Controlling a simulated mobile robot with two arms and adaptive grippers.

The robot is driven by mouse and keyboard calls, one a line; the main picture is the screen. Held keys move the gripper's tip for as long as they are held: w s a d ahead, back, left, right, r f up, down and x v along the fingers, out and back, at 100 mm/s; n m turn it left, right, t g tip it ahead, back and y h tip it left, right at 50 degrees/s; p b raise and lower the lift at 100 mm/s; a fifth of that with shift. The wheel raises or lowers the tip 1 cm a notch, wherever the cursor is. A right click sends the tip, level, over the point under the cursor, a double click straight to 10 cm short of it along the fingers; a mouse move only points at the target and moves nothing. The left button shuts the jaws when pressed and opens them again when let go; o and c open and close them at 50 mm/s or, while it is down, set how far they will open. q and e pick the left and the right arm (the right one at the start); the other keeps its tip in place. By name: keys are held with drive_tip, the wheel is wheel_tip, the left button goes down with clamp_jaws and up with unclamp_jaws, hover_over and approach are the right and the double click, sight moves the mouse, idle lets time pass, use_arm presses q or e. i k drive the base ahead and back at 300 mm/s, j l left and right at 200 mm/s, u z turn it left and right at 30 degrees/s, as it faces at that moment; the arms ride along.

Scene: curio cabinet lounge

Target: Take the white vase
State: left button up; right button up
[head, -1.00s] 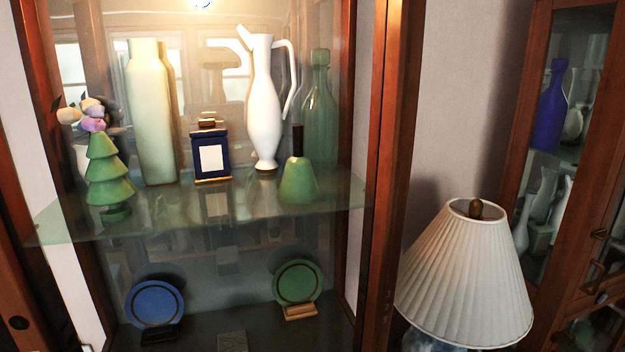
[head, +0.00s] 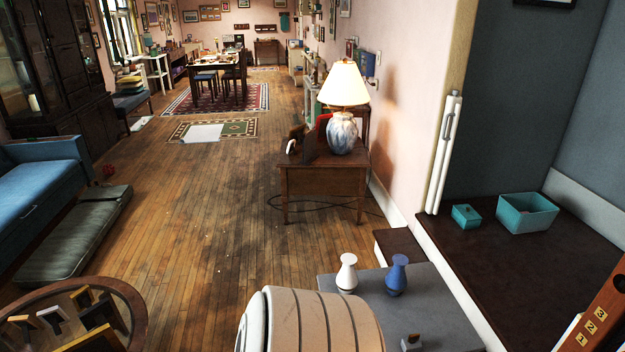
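A small white vase (head: 347,273) stands upright on a grey-topped surface (head: 440,300) at the bottom centre-right of the head view. A blue vase (head: 397,275) of similar shape stands just to its right, apart from it. Neither of my grippers is in view, and nothing is seen touching the white vase.
A large cream banded rounded object (head: 312,318) fills the bottom centre, in front of the grey surface. A round wooden-rimmed table (head: 137,300) holds several small items at lower left. A wooden side table (head: 320,185) bears a lamp (head: 343,95). Wooden floor (head: 215,235) is mostly clear.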

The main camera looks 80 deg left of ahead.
sight(346, 280)
drive_tip(key=u, duration=2.4)
